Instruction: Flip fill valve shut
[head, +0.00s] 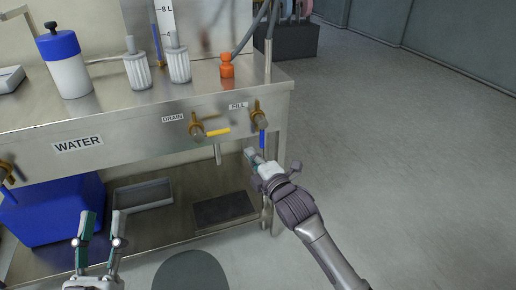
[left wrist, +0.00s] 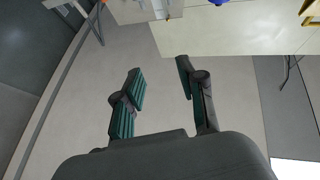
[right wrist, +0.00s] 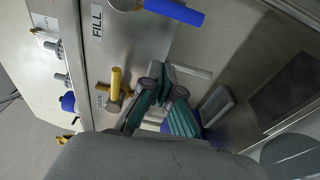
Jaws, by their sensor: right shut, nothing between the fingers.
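The fill valve (head: 259,118) is on the steel front panel under the FILL label. Its blue handle (head: 262,138) hangs down; the handle also shows at the top of the right wrist view (right wrist: 175,12). My right gripper (head: 250,154) is just below the handle in the head view, with its fingers shut and empty; in the right wrist view its fingertips (right wrist: 165,74) sit below the blue handle, apparently apart from it. My left gripper (head: 101,221) is open and empty, low at the left, away from the valve; its fingers are spread in the left wrist view (left wrist: 160,70).
The drain valve (head: 197,128) is left of the fill valve, its yellow handle (head: 218,132) pointing right. A pipe (head: 217,153) hangs below the panel. A grey tray (head: 143,195) and a blue bin (head: 50,215) stand on the lower shelf. Floor right of the bench is clear.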

